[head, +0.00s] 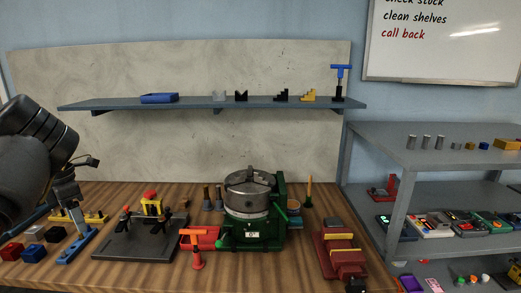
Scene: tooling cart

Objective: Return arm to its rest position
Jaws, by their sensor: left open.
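My left arm comes in from the left edge as thick dark links. My left gripper (76,177) is small in the picture, above the left end of the wooden bench, and it is open. I see nothing held in it. It overlaps the view of a blue stand (77,246) on the bench below; I cannot tell the gap between them. My right gripper is not in view.
On the bench (310,275) stand a dark fixture plate (130,245), a green rotary table with a steel chuck (250,195), and a red vise (340,255). Small blocks (33,253) lie at the left. A shelf (200,104) runs above; a grey rack (385,150) stands right.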

